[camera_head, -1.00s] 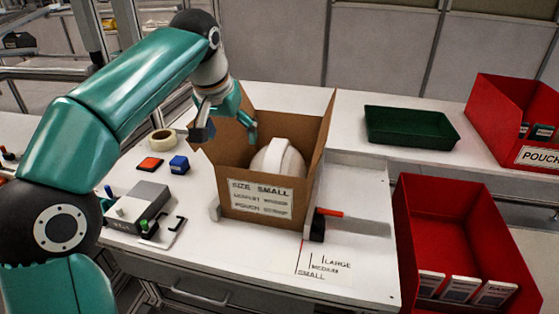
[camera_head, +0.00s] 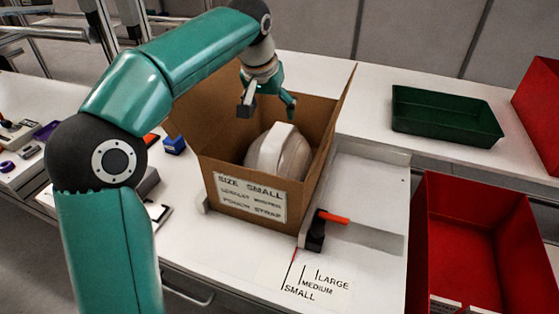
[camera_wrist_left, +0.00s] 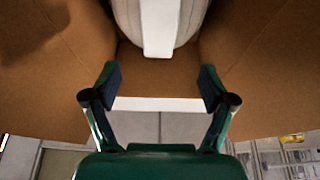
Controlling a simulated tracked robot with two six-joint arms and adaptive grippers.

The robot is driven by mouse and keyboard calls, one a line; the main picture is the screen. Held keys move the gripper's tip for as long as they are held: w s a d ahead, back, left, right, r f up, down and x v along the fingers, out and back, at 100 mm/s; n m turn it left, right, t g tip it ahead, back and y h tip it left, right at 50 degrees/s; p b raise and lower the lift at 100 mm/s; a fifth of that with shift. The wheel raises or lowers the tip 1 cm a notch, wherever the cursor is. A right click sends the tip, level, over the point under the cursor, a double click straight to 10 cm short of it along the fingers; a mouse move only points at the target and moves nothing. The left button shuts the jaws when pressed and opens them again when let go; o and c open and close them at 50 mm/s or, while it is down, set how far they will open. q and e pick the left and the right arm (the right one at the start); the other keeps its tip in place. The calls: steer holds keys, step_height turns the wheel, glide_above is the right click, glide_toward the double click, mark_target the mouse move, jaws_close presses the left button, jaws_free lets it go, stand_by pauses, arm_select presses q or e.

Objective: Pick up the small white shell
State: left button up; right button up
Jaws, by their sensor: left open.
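The small white shell (camera_head: 292,158) sits inside an open cardboard box (camera_head: 235,222) labelled "SIZE SMALL", with a raised white ridge along its top. My left gripper (camera_head: 268,107) is open and empty over the far part of the box, behind and above the shell. In the left wrist view, the two fingers (camera_wrist_left: 160,84) are spread apart. The shell (camera_wrist_left: 158,22) shows at the top, beyond the fingertips and apart from them, between the brown box walls. The shell's lower part is hidden by the box front. My right gripper is not in view.
The box flaps stand up around the opening. A black stop with an orange handle (camera_head: 332,217) stands at the box's right. A green tray (camera_head: 445,134) and red bins (camera_head: 424,240) are at the right. A blue block (camera_head: 174,145) lies left of the box.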

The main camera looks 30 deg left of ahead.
mark_target(278, 134)
arm_select(q)
steer(key=x, duration=0.9)
steer(key=shift+w+f+b, duration=0.2)
steer(key=shift+f+b, duration=0.1)
steer(key=shift+b, duration=0.1)
steer(key=shift+d, duration=0.1)
jaws_close()
